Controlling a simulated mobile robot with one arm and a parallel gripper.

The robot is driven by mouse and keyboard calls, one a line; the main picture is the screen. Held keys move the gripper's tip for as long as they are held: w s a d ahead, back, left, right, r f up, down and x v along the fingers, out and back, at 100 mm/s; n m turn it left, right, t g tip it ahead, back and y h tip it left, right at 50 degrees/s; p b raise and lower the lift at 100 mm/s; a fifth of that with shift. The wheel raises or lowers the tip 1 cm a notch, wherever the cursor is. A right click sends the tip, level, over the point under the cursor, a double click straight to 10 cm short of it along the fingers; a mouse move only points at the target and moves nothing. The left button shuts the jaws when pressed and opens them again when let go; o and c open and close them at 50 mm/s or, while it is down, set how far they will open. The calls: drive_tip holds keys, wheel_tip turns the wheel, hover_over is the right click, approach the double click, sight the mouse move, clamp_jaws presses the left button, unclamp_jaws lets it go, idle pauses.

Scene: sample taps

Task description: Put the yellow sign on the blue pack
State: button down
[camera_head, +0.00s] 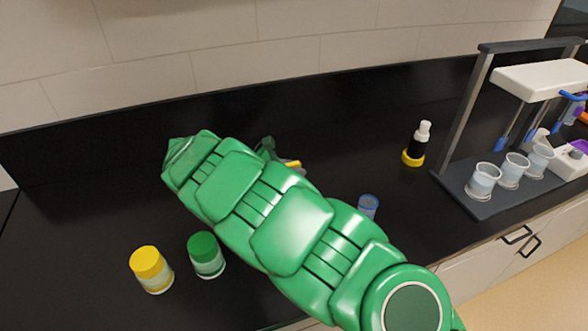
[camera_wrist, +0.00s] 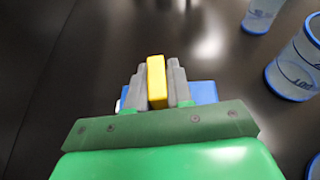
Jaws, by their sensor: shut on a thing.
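The yellow sign (camera_wrist: 156,80) is a small yellow block held upright between the two grey fingers of my gripper (camera_wrist: 157,88) in the wrist view. A yellow bit of the sign (camera_head: 293,164) also shows past my green arm in the head view. The blue pack (camera_wrist: 204,92) shows beyond the mount, to the right of the fingers, with a pale edge at their left. It appears to lie under or just behind the gripper; the fingers and mount hide most of it. I cannot tell if sign and pack touch. My arm hides the pack in the head view.
A yellow-lidded jar (camera_head: 152,270) and a green-lidded jar (camera_head: 206,255) stand at front left. A blue-rimmed cup (camera_head: 368,206) stands right of my arm. A black, white-capped bottle (camera_head: 420,145) and a rack with clear cups (camera_head: 484,180) are farther right. The back left counter is clear.

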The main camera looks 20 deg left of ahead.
drive_tip(key=c, duration=1)
unclamp_jaws()
drive_tip(key=shift+f, duration=0.1)
drive_tip(key=v, duration=1.2)
